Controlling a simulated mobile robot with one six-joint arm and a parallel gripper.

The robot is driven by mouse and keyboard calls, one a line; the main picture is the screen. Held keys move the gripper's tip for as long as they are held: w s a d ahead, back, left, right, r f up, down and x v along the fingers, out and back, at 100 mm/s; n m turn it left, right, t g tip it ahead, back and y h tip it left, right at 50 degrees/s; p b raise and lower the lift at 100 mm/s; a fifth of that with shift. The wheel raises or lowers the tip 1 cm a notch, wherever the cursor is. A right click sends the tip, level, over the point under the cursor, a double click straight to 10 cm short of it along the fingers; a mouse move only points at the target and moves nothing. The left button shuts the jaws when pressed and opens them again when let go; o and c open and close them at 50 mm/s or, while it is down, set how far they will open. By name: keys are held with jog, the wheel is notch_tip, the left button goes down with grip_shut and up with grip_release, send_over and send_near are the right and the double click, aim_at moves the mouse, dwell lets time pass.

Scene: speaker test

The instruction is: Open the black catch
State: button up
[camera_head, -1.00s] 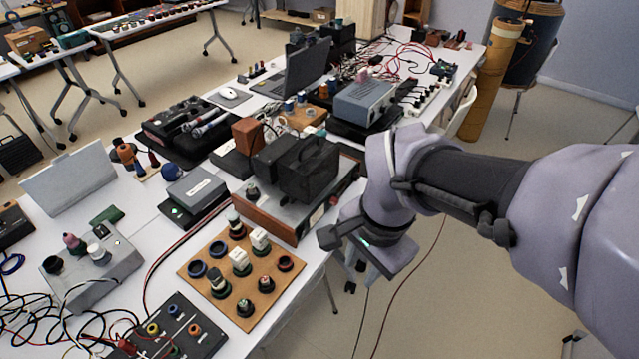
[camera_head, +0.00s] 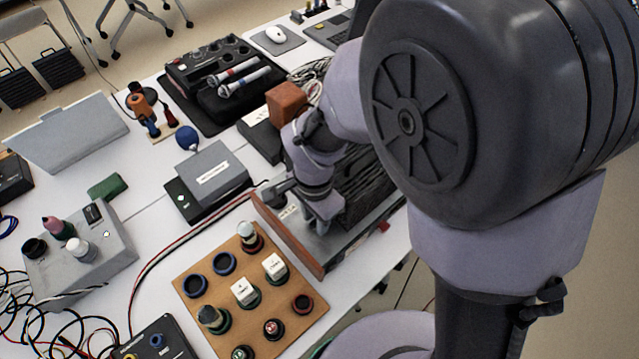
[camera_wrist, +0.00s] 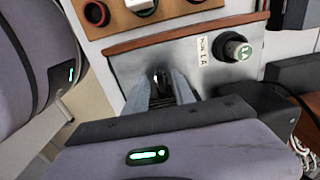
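My gripper (camera_wrist: 159,88) points down at the grey top of a wood-edged device (camera_wrist: 125,65) in the wrist view. Its two pale fingers are apart. A small dark piece (camera_wrist: 160,78) shows in the gap between the fingertips; it may be the black catch, but I cannot tell whether the fingers touch it. A black knob with a green-marked top (camera_wrist: 238,48) stands right of the fingers, beside a white label (camera_wrist: 204,50). In the head view my gripper (camera_head: 323,226) is low over the same device (camera_head: 287,236), and my arm hides much of it.
A wooden board (camera_head: 205,318) with several round sockets and white blocks lies in front of the device. A grey box (camera_head: 215,172) stands to its left. A brown block (camera_head: 286,102) and a black tray (camera_head: 215,105) are behind. Cables run across the left table.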

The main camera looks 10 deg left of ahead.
jog(key=shift+w, duration=0.1)
grip_shut()
jog(key=n+p, duration=0.1)
jog(key=n, duration=0.2)
grip_release()
notch_tip(320, 180, up, 18)
jog(key=p, duration=0.7)
jog(key=shift+f, duration=0.25)
